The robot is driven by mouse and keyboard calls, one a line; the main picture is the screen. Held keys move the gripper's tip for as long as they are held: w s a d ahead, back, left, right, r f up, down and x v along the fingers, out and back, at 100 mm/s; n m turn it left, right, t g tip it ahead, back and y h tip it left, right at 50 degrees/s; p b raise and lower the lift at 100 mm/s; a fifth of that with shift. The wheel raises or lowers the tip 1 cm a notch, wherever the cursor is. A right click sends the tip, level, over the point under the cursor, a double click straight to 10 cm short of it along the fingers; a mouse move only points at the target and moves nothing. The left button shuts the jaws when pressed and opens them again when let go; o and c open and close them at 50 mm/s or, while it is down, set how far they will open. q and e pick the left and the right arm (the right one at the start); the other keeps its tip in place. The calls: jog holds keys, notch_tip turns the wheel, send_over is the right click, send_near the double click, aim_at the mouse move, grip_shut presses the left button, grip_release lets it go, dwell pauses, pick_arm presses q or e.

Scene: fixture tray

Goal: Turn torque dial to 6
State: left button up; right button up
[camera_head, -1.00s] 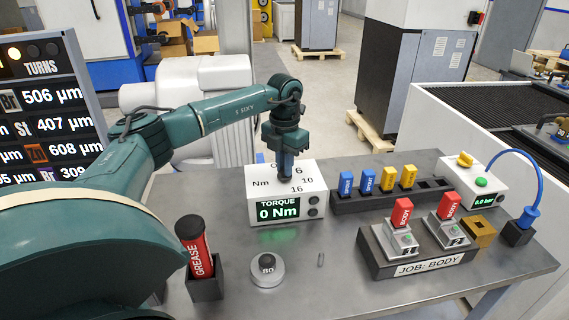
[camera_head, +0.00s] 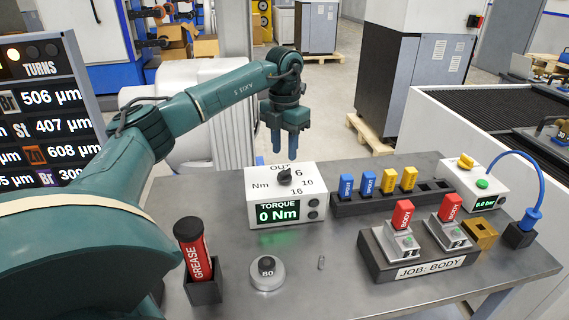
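The torque box (camera_head: 262,216) is a white unit at the back of the table, with a display reading "TORQUE 0 Nm". Its black torque dial (camera_head: 285,176) sits on the top face among the marks OUT, 6, 10 and 16. The dial's pointer seems to face toward the 6, but it is small. My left gripper (camera_head: 290,150) hangs above and just behind the dial, clear of it, fingers pointing down with a gap between them and nothing held. My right gripper is not in view.
A spout rack (camera_head: 345,206) stands right of the torque box, with a JOB: BODY fixture (camera_head: 378,262) before it. A grease tube (camera_head: 196,252) in a holder and a round B0 piece (camera_head: 267,268) stand in front. A pressure box (camera_head: 481,184) is at the right.

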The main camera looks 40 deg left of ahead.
aim_at(284, 170)
pick_arm(q)
notch_tip(284, 170, up, 7)
jog(key=shift+r, duration=0.2)
dwell(0.6)
